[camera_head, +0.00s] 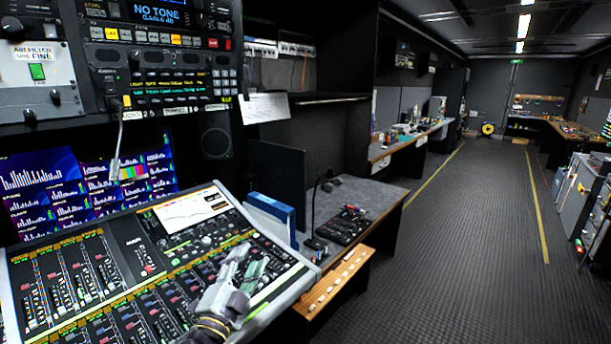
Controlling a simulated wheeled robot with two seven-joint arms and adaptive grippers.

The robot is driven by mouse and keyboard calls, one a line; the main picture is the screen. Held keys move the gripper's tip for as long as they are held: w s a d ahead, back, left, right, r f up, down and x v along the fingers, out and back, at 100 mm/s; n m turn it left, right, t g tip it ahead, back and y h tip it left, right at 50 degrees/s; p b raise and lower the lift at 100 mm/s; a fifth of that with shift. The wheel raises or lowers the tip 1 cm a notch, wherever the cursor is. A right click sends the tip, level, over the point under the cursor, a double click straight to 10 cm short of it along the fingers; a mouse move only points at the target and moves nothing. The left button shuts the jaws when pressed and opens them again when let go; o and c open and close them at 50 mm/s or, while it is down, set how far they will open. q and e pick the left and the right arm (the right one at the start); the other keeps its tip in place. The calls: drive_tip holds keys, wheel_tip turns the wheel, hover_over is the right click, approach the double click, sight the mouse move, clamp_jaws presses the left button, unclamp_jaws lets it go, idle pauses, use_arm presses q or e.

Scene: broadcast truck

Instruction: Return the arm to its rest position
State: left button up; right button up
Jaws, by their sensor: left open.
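My left gripper (245,272) is low in the head view, in front of the lower right part of the sloped mixing console (165,250). It is open, and I see nothing between its fingers. Its wrist runs down to the bottom edge of the picture. I cannot tell how far the fingers are above the console's faders. My right gripper is not in the picture.
Right of the console is a grey desk (362,192) with a gooseneck microphone (316,205) and a black control panel (343,225). A blue binder (270,212) stands beside the console. Rack units (165,75) rise behind. The aisle floor (480,240) is clear.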

use_arm(q)
drive_tip(key=s+a+f+n+g+y, duration=0.3)
drive_tip(key=a+f+n+g, duration=0.15)
drive_tip(key=f, duration=0.45)
drive_tip(key=s+a+f+n+g+y, duration=0.3)
drive_tip(key=s+a+f+n, duration=0.15)
drive_tip(key=f, duration=0.45)
drive_tip(key=s+f+n+g+h, duration=0.25)
drive_tip(key=s+f+g, duration=0.75)
drive_tip(key=s, duration=0.6)
wheel_tip(320, 180, down, 33)
drive_tip(key=s+y, duration=0.1)
drive_tip(key=s, duration=0.1)
drive_tip(key=s+a+f, duration=0.2)
drive_tip(key=s+f, duration=0.8)
drive_tip(key=s, duration=0.1)
drive_tip(key=s+a+f+g, duration=0.1)
drive_tip(key=s+a+f, duration=0.2)
drive_tip(key=s+f, duration=0.7)
drive_tip(key=shift+s+a+f, duration=0.35)
drive_tip(key=shift+s+f, duration=0.05)
drive_tip(key=shift+s, duration=0.2)
